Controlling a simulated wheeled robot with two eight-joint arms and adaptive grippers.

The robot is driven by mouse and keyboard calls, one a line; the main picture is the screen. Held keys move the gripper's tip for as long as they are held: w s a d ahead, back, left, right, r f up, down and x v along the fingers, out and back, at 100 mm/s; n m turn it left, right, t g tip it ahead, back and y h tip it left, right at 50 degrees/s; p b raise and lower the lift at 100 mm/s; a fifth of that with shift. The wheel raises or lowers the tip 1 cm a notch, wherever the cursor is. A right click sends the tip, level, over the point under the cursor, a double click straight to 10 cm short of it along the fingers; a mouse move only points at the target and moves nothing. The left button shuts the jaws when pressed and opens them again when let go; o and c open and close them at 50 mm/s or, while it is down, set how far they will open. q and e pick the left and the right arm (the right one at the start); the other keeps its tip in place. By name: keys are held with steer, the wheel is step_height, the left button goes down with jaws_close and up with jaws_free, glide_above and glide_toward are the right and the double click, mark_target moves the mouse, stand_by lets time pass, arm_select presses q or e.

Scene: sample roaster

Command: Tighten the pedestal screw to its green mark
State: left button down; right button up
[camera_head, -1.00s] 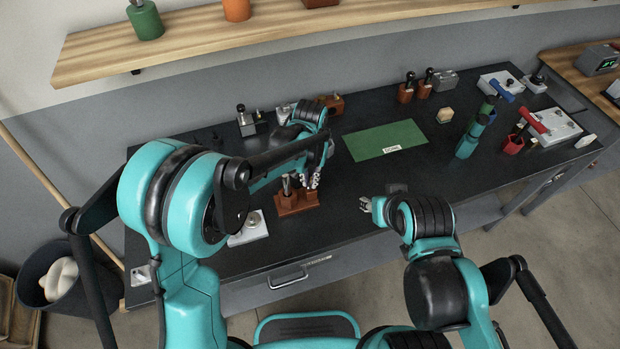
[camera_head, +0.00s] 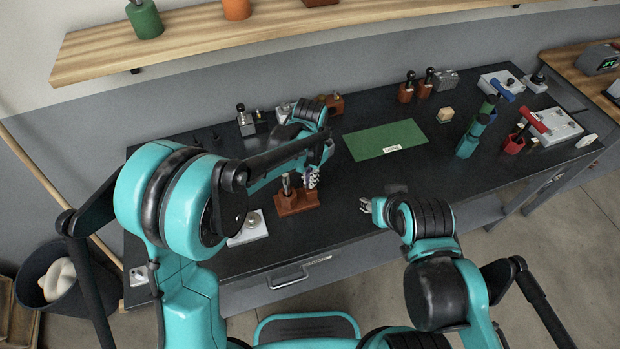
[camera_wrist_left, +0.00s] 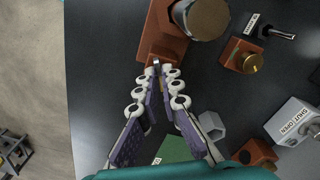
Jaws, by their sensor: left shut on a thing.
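A red-brown block (camera_head: 297,203) stands near the front edge of the bench, with a metal-topped piece (camera_head: 286,184) on it. In the left wrist view the block (camera_wrist_left: 160,38) is at the top, beside a round metal cap (camera_wrist_left: 208,18). My left gripper (camera_head: 313,183) is at the block's right end. In the left wrist view its fingertips (camera_wrist_left: 158,70) are shut on a small metal piece (camera_wrist_left: 156,62) at the block's edge, probably the pedestal screw, mostly hidden. I cannot make out a green mark on it. My right gripper (camera_head: 366,205) hangs by the bench's front edge, apart from the block; its jaws are too small to judge.
A green mat (camera_head: 370,145) lies behind on the dark bench. A grey metal plate (camera_head: 249,232) is left of the block. Brown blocks with black handles (camera_head: 406,92), a red cup (camera_head: 513,145) and green cylinders (camera_head: 470,138) stand farther right.

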arm_select(q)
steer(key=m, duration=1.2)
steer(key=shift+m+b, duration=0.3)
steer(key=shift+b, duration=0.05)
steer(key=m, duration=0.5)
steer(key=shift+m, duration=0.3)
steer(key=m, duration=0.5)
steer(key=shift+w, duration=0.1)
steer(key=shift+m, duration=0.4)
steer(key=c, duration=1.7)
jaws_free()
steer(key=shift+r, duration=0.1)
